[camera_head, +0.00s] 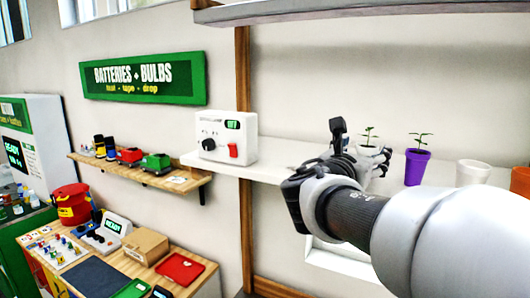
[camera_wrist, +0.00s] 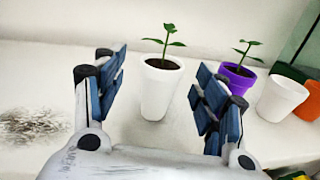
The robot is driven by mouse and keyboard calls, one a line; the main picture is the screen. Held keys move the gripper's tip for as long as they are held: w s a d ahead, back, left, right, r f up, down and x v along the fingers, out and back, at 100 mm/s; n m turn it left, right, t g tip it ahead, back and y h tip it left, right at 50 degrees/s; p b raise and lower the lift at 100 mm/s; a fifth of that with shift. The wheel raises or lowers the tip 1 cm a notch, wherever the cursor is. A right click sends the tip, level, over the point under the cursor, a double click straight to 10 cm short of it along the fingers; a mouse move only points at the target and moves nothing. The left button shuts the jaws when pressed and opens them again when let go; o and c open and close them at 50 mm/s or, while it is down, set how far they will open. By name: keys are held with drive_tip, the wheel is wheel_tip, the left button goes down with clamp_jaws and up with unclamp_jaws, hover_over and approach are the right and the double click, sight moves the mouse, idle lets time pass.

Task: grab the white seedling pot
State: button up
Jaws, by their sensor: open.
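The white seedling pot (camera_wrist: 159,92) stands upright on the white shelf, with a green seedling in dark soil. In the wrist view it shows between the two open fingers of my gripper (camera_wrist: 160,95), ahead of them and apart from both as far as I can tell. In the head view my gripper (camera_head: 358,145) reaches over the shelf and hides most of this pot; its seedling (camera_head: 369,135) shows above the fingers. A purple pot with a seedling (camera_head: 416,166) stands to its right, also in the wrist view (camera_wrist: 238,78) behind the right finger.
Another white pot, with no plant showing (camera_head: 472,172), and an orange pot (camera_head: 520,181) stand further right on the shelf (camera_head: 285,160). A white control box (camera_head: 226,137) stands at the shelf's left end. An upper shelf (camera_head: 370,10) runs overhead.

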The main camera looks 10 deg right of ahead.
sight(364, 152)
drive_tip(key=x, duration=0.3)
drive_tip(key=shift+w+d, duration=0.25)
drive_tip(key=shift+d, duration=0.05)
drive_tip(key=shift+s, duration=0.1)
drive_tip(key=shift+a, duration=0.1)
drive_tip(key=c, duration=1.2)
